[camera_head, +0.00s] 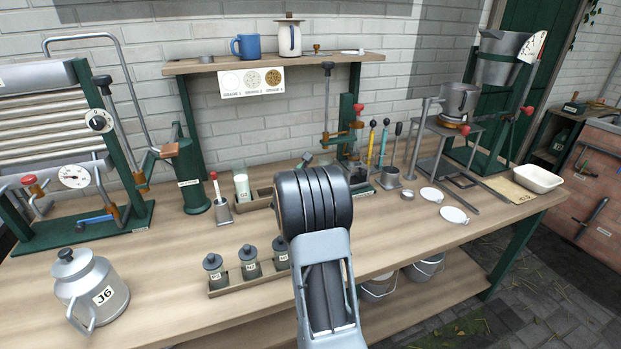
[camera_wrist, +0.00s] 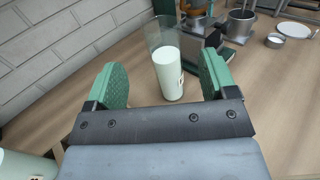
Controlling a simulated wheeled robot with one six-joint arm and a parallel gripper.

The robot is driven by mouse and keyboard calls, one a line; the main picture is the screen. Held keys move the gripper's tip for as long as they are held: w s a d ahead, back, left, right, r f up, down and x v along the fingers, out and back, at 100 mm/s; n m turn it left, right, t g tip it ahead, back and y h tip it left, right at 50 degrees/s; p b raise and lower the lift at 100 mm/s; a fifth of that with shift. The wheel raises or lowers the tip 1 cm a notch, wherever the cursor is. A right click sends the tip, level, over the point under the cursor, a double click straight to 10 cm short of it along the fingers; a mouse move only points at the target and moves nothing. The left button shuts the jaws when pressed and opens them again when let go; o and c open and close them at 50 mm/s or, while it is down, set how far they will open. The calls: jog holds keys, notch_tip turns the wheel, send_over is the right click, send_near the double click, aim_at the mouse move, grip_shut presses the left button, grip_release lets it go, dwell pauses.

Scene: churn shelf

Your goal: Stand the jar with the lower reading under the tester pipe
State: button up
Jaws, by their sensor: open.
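My gripper (camera_wrist: 165,85) is open, its two green-padded fingers apart. A clear glass jar (camera_wrist: 168,78) partly filled with whitish liquid stands upright just beyond and between the fingertips; I see no grip on it. Part of another whitish jar (camera_wrist: 24,165) shows at the lower left of the wrist view. In the head view a whitish jar (camera_head: 242,188) stands on a wooden tray left of my arm, and my arm hides what lies behind it. A stand with a red knob and orange fittings (camera_head: 347,135), possibly the tester, is behind my arm. No readings are legible.
A lidded can marked J6 (camera_head: 92,290) stands front left. Several small dark-lidded jars sit in a rack (camera_head: 225,287) left of my arm. A metal cup (camera_head: 391,177) and white dishes (camera_head: 453,215) are to the right.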

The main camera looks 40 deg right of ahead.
jog(key=shift+v, duration=1.1)
